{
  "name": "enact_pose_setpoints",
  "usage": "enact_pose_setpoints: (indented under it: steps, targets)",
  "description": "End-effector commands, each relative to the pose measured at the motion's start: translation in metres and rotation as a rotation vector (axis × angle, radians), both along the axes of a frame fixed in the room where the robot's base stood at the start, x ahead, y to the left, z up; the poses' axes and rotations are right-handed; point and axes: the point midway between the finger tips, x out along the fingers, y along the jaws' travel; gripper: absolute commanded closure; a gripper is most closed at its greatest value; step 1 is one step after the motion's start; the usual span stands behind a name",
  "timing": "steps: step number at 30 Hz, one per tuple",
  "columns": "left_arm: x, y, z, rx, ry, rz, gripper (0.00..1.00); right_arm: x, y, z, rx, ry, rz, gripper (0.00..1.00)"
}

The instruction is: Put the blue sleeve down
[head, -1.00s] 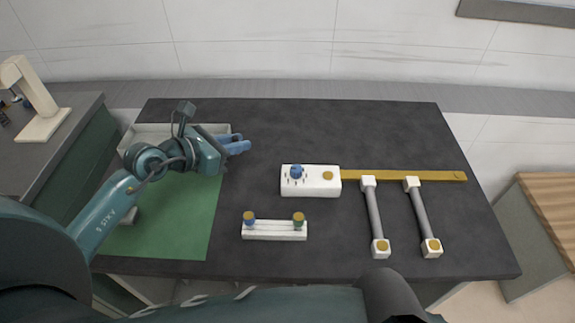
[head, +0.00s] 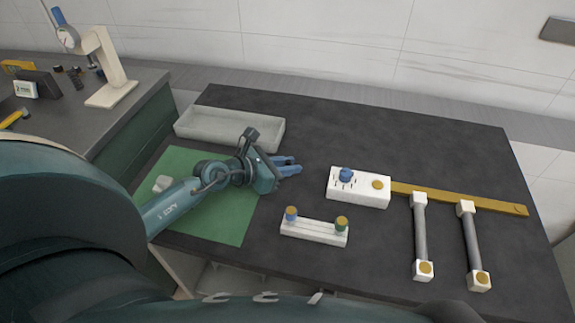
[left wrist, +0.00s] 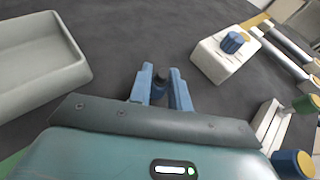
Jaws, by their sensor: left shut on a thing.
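My left gripper (head: 288,166) hangs over the dark bench, just right of the green mat. Its blue fingers, also in the left wrist view (left wrist: 160,88), are shut on a small cylinder (left wrist: 159,84) with a dark top and blue side, which fits the blue sleeve. It is mostly hidden by the fingers, and I cannot tell whether it touches the bench. My right gripper is not in view.
A grey tray (head: 228,131) lies behind the green mat (head: 222,229). A white block (head: 358,196) with a blue knob (head: 346,174) and a white two-post stand (head: 313,233) are to the right. Two grey rods (head: 421,235) lie further right. The bench's back middle is clear.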

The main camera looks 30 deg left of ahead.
Motion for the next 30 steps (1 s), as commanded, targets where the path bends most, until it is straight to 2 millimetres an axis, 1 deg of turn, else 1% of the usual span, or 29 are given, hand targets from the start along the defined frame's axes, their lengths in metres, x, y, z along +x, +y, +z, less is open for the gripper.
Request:
enact_pose_setpoints:
  steps: [4,5,12,19,22,26,30]
  targets:
    - [0.0,0.0,-0.004,0.0,0.0,0.0,1.0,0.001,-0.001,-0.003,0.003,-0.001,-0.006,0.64]
    - [0.0,0.0,-0.003,0.0,0.0,0.0,0.8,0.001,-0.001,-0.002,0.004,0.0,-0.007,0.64]
    - [0.0,0.0,-0.003,0.0,0.0,0.0,0.6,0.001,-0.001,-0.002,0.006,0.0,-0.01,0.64]
    - [0.0,0.0,-0.002,0.0,0.0,0.0,0.59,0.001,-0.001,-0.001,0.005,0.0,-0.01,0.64]
    - [-0.001,0.001,0.003,0.001,-0.001,0.001,0.59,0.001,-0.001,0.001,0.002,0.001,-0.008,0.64]
    - [-0.015,0.009,0.006,0.004,0.003,-0.001,0.59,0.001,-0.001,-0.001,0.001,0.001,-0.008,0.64]
    - [-0.039,0.021,0.016,0.005,0.003,-0.001,0.59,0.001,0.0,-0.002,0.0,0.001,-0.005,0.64]
